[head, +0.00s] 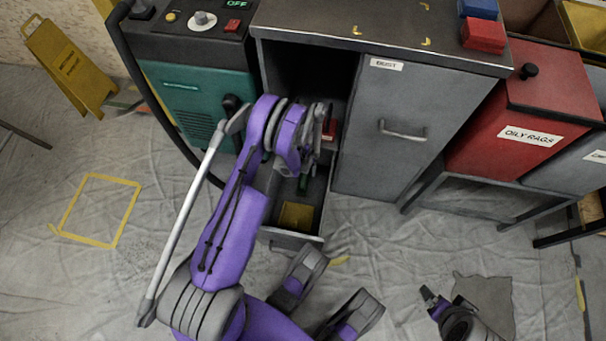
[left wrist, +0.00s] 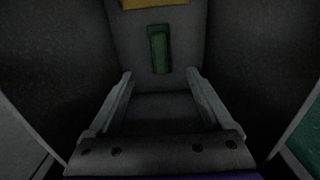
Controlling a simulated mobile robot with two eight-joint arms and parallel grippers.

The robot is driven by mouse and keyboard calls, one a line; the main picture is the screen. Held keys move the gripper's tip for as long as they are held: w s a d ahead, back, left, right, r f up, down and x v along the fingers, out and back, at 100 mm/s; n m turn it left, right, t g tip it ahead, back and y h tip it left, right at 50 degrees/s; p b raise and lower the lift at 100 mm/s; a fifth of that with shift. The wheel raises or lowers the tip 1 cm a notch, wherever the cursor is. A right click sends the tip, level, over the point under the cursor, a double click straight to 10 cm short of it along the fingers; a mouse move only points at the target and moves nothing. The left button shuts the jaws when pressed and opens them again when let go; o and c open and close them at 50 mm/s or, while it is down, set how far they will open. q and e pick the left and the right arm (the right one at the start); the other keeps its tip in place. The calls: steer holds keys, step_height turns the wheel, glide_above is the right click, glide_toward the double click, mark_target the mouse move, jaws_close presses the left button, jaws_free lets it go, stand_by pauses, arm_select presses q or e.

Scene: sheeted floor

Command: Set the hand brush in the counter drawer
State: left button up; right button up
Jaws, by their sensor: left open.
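The counter drawer (head: 291,239) stands open, low at the front of the grey cabinet. My left arm reaches down over it, and its own links hide much of the inside. A green, oblong item (left wrist: 158,48) lies on the drawer floor, ahead of and between the fingers of my left gripper (left wrist: 160,84). That gripper is open, with nothing between its fingers. I cannot tell whether the green item is the hand brush; no bristles show. A yellow item (head: 297,216) lies near the drawer front. What seems to be my right gripper (head: 431,298) is low at the right, its jaws unclear.
A small red item (head: 329,130) shows in the dark cabinet opening beside my arm. The closed grey dust door (head: 385,150) is to the right, then a red oily rags bin (head: 520,120). A teal machine (head: 195,100) stands left. The sheeted floor (head: 90,280) is open at left.

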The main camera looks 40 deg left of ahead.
arm_select(q)
steer(key=s+d+r+m+t, duration=0.1)
steer(key=d+r, duration=0.4)
steer(key=r, duration=0.8)
steer(key=d+r+m+t, duration=0.15)
steer(key=d+r, duration=0.25)
steer(key=r, duration=0.8)
steer(key=s+d+r+m+t, duration=0.1)
steer(key=s+d+r, duration=0.3)
steer(key=s, duration=0.4)
steer(key=s+d+r+m+t, duration=0.1)
steer(key=s+d+r+m, duration=0.1)
steer(key=s+d+r, duration=0.2)
steer(key=shift+s+d+r, duration=0.2)
steer(key=shift+s+r, duration=1.45)
steer(key=shift+s, duration=1.05)
